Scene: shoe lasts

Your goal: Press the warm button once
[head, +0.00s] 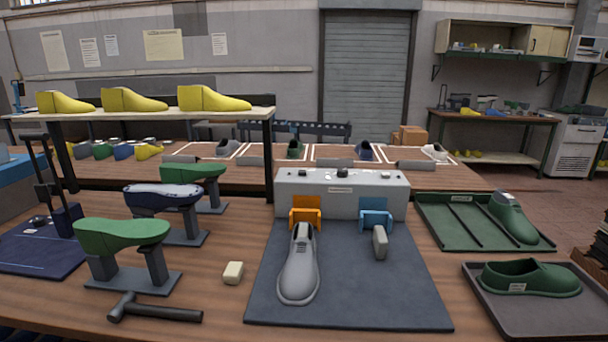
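A long grey control box (341,205) stands at the back edge of a dark mat (345,300) in the middle of the bench. Small dark and light parts (341,173) sit on its top, and a small label (340,190) is on it; its words are too small to read. I cannot tell which part is the warm button. An orange bracket (306,213) is at the box's front left and a blue bracket (375,216) at its front right. My gripper is not in view.
Green and navy lasts on stands (123,236) and a hammer (150,308) are left. Trays with green shoes (528,278) are right. The mat's front right is clear.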

